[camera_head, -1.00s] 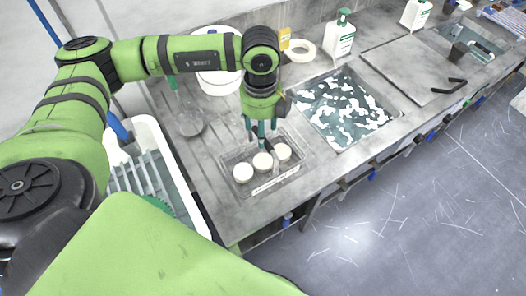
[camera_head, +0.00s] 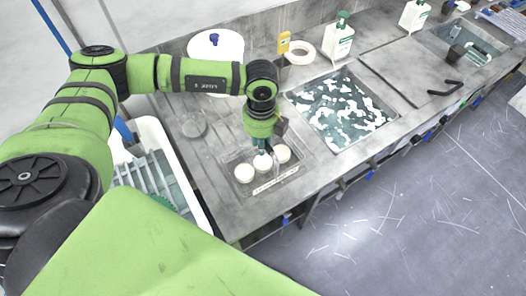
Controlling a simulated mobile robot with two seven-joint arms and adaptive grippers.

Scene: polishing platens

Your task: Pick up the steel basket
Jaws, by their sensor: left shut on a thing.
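The steel basket (camera_head: 235,160) is a small wire container on the grey worktop, left of the sink. White round pieces (camera_head: 244,174) sit in a row in it, and a pale label strip runs along its front. My left gripper (camera_head: 262,152) points down at the middle of the basket, just behind the middle white piece. It is shut on the basket, though the exact grip is small and partly hidden by the gripper and the white pieces. The basket looks level, and I cannot tell whether it touches the worktop. My right gripper is not in view.
A sink (camera_head: 343,110) with patchy white and dark green contents lies right of the basket. A white tub (camera_head: 216,46), a tape ring (camera_head: 300,53) and a pump bottle (camera_head: 339,41) stand behind. A white bin (camera_head: 152,132) is at left.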

